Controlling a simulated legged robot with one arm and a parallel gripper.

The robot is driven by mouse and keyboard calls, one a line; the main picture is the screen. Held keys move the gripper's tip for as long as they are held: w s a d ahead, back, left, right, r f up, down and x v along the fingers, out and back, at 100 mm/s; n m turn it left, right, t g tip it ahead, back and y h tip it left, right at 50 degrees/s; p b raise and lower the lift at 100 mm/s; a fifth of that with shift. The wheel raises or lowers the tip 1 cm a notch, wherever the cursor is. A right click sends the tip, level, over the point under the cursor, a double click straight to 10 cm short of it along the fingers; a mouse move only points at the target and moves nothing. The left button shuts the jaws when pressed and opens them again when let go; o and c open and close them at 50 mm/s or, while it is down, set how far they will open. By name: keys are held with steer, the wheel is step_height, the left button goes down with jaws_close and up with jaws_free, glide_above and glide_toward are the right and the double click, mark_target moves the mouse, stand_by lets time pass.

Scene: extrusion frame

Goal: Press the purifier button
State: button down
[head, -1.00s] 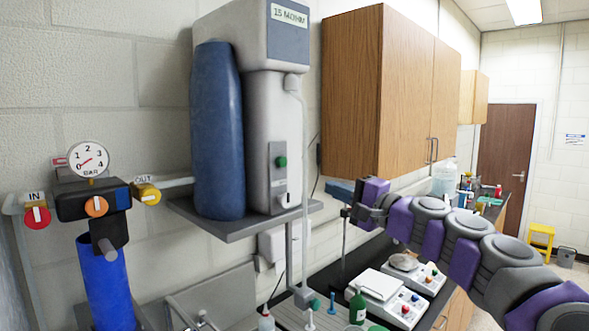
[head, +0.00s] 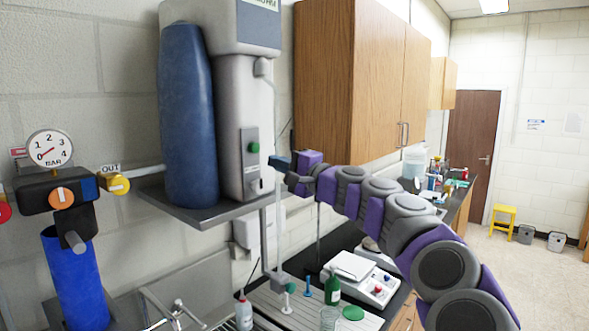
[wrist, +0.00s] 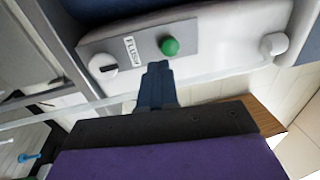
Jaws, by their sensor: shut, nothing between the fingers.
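The white and blue water purifier (head: 228,110) stands on a grey wall shelf. Its green round button (head: 254,147) sits on a grey panel on the front, above a small knob (head: 254,186). In the wrist view the green button (wrist: 169,46) is beside a label reading FLUSH and a white knob (wrist: 103,64). My gripper (head: 273,162) is shut and empty, to the right of the button and slightly below it in the head view. In the wrist view the shut fingertips (wrist: 158,68) point toward the button, just short of it in the picture. I cannot tell whether they touch.
A wooden wall cabinet (head: 345,80) is behind and right of my gripper. A thin tube runs down the purifier's right side. A gauge (head: 49,149) and valves with a blue filter (head: 75,280) are at the left. Bottles and a balance (head: 360,277) are on the bench below.

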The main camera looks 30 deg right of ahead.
mark_target(252, 153)
steer(key=x, duration=0.4)
steer(key=shift+w, duration=0.1)
steer(key=shift+w+a+r, duration=0.1)
steer(key=shift+w, duration=0.15)
steer(key=shift+w, duration=0.1)
steer(key=shift+w+a+p, duration=0.3)
steer(key=shift+w+p, duration=0.05)
steer(key=shift+w, duration=0.35)
steer(key=shift+s, duration=0.1)
